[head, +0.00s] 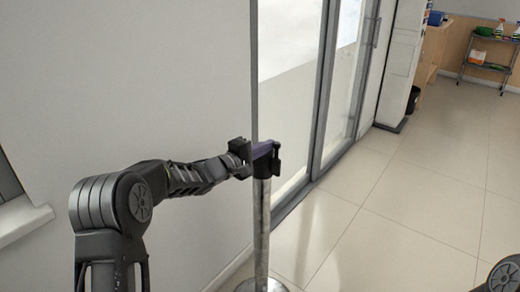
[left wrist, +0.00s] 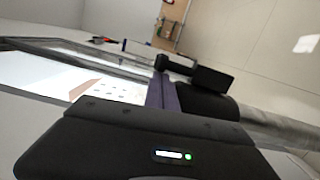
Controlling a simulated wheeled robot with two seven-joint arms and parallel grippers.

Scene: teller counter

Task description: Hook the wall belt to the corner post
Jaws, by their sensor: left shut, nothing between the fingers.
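The corner post has a metal pole (head: 262,215) and a black head (head: 264,168); the head also shows in the left wrist view (left wrist: 207,101). A short purple strip of belt (head: 262,151) lies at the top of the head, and it shows in the left wrist view (left wrist: 161,92) beside the head. A black end piece (head: 276,158) is at the strip's right end. I cannot tell whether it is hooked in. My left gripper (head: 243,153) is shut and empty, close against the left side of the post head; its fingertips are partly hidden. My right gripper is out of view.
A plain wall (head: 150,80) stands left of and behind the post, with a glass door (head: 340,85) beyond. A shelf cart (head: 490,58) with bottles and a dark bin (head: 413,99) are far right. The tiled floor (head: 400,200) at right is clear.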

